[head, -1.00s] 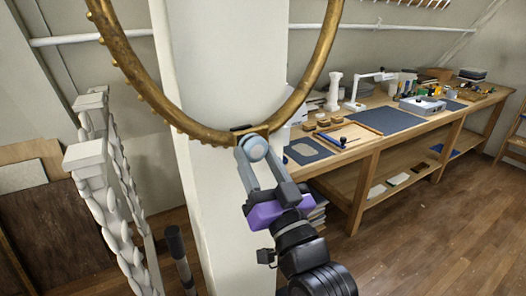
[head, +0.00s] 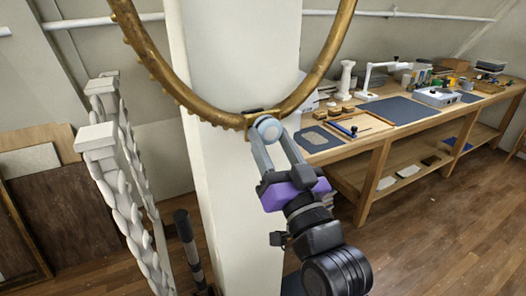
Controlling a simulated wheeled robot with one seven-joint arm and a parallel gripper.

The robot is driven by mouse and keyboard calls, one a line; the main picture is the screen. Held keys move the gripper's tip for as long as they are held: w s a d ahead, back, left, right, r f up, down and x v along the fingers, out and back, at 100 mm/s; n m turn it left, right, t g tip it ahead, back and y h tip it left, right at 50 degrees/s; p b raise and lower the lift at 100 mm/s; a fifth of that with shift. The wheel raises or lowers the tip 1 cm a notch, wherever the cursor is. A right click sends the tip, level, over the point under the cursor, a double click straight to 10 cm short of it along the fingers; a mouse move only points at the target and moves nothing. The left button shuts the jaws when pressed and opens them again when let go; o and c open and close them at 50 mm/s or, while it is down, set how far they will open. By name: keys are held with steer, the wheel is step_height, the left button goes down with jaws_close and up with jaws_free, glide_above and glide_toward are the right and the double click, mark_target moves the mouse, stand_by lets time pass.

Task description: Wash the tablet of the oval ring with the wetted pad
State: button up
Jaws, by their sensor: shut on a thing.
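The oval ring (head: 172,80) is a large gilt hoop with small beads along its outer edge; its upper part is out of view. Its tablet (head: 250,116) is a small gilt block at the bottom of the hoop, mostly behind the pad. The pad (head: 268,129) is a pale, round piece held between my fingertips. My gripper (head: 277,141) is shut on the pad, in front of the tablet. The pad overlaps the tablet in the picture; I cannot tell whether they touch.
A white pillar (head: 225,210) stands behind the ring. White carved balusters (head: 110,160) stand at the left. A wooden workbench (head: 400,125) with tools and dark mats runs along the right. A dark post (head: 187,245) rises low beside the pillar. Open wooden floor (head: 430,230) lies at the lower right.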

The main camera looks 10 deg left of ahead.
steer(key=shift+w+d+f+b, duration=0.15)
steer(key=shift+w+d+b, duration=0.5)
steer(key=shift+d+b, duration=0.35)
steer(key=shift+w+d+r+b, duration=0.2)
steer(key=shift+w+r+b, duration=0.05)
steer(key=shift+w+b, duration=0.1)
steer(key=shift+a, duration=0.1)
steer(key=shift+s+a+r+p, duration=0.1)
steer(key=shift+s+a+p, duration=0.35)
steer(key=shift+p, duration=0.25)
steer(key=shift+s+a+p, duration=0.5)
steer(key=shift+a+p, duration=0.05)
steer(key=shift+a, duration=0.2)
steer(key=s+a+p, duration=0.1)
steer(key=a+p, duration=0.1)
steer(key=shift+s+f+p, duration=0.2)
steer(key=shift+s+p, duration=0.15)
steer(key=shift+p, duration=0.05)
